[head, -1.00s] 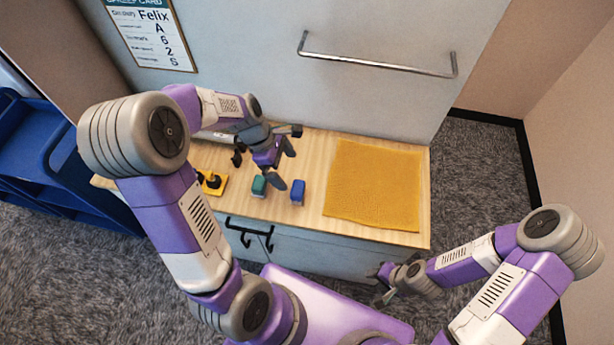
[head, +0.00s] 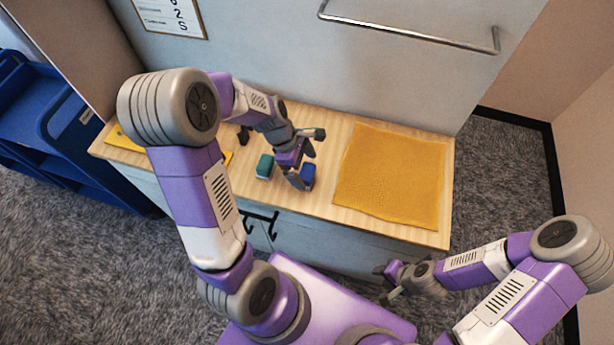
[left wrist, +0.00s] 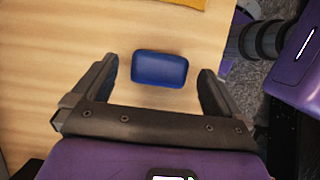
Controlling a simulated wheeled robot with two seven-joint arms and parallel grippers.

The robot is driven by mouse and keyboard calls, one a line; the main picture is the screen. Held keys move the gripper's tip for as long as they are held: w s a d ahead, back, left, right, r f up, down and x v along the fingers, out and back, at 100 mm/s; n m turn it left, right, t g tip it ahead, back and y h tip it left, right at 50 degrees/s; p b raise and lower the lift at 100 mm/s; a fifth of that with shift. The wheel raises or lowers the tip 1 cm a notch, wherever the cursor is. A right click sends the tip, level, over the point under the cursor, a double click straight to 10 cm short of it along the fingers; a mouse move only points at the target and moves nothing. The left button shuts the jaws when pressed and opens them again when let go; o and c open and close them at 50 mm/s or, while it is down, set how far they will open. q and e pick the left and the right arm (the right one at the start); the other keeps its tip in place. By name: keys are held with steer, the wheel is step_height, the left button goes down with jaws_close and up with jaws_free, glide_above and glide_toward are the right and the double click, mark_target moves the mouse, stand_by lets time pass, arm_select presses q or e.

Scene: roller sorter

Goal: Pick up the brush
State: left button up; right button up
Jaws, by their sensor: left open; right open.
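A small blue block-shaped item (head: 307,174) lies on the wooden top; it also shows in the left wrist view (left wrist: 159,69). A similar teal block-shaped item (head: 265,166) lies to its left. I cannot tell from their shape which of them is the brush. My left gripper (head: 304,167) is open and empty above the blue item, hiding part of it in the head view. In the left wrist view the blue item appears between its two fingers, with gaps on both sides. My right gripper (head: 388,281) is open and empty in front of the cabinet.
A yellow cloth (head: 392,180) covers the right part of the wooden top (head: 235,185). A yellow item (head: 124,138) at the far left is partly hidden by my left arm. A metal bar handle (head: 410,36) crosses the grey panel behind. Dark hooks (head: 262,222) hang at the front.

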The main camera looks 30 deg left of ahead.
mark_target(307, 172)
arm_select(q)
steer(key=x, duration=0.2)
steer(key=shift+d+f, duration=0.1)
steer(key=shift+f, duration=0.2)
steer(key=shift+r, duration=0.1)
steer(key=c, duration=1)
step_height(307, 172, up, 10)
steer(key=p, duration=0.3)
steer(key=shift+c, duration=0.3)
